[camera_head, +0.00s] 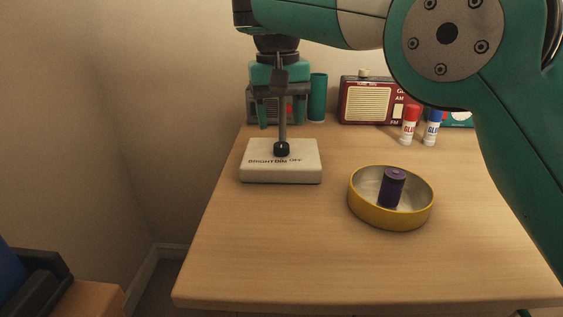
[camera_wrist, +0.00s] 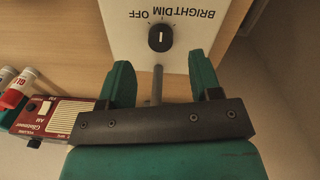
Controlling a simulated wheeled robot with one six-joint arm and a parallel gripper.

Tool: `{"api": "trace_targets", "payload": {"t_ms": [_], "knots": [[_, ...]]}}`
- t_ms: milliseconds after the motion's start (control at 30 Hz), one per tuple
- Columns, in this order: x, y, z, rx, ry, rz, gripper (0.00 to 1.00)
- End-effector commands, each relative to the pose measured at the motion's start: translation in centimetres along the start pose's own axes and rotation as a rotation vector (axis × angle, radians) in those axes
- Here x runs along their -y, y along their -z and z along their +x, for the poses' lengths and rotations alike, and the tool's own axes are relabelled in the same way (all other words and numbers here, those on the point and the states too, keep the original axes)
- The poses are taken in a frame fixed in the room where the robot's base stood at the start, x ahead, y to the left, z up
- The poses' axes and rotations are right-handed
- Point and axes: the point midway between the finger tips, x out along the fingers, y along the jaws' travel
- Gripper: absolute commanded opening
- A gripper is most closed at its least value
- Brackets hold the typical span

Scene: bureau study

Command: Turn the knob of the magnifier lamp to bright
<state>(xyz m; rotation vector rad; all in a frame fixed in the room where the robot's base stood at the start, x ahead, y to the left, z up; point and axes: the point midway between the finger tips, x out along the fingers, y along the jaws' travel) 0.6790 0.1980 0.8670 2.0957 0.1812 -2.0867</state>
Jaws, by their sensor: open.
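The magnifier lamp's white base (camera_head: 270,174) stands on the desk at centre-left, lettered BRIGHT, DIM and OFF. Its black knob (camera_head: 281,149) is on the base; the wrist view shows the knob (camera_wrist: 161,39) from above with a white pointer line. The line points toward the lettering, near OFF and DIM; the exact mark is hard to tell. A grey post (camera_wrist: 157,84) shows between my fingers. My gripper (camera_head: 282,124) is open above and behind the knob, pointing down. In the wrist view its fingertips (camera_wrist: 160,64) are apart, short of the knob and not touching it.
A yellow round tray (camera_head: 390,217) holding a purple cylinder (camera_head: 393,187) stands right of the lamp. Red (camera_head: 410,125) and blue (camera_head: 432,127) glue sticks and a red radio (camera_head: 368,103) stand behind. A teal cup (camera_head: 318,97) is near the wall. The front desk is clear.

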Motion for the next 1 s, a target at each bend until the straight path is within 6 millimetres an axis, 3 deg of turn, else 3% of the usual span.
{"api": "trace_targets", "payload": {"t_ms": [33, 300, 733, 767, 967, 1000], "knots": [[0.1, 0.0, 1.8, 0.001, 0.000, 0.001, 0.58], [0.0, 0.0, 4.9, 0.000, 0.000, 0.001, 0.58], [0.0, 0.0, 5.4, 0.000, 0.000, 0.000, 0.58], [0.0, 0.0, 5.4, 0.000, 0.000, 0.000, 0.56], [0.0, 0.0, 5.4, 0.000, 0.000, 0.001, 0.10], [0.0, 0.0, 5.4, 0.000, 0.000, 0.001, 0.09]]}}
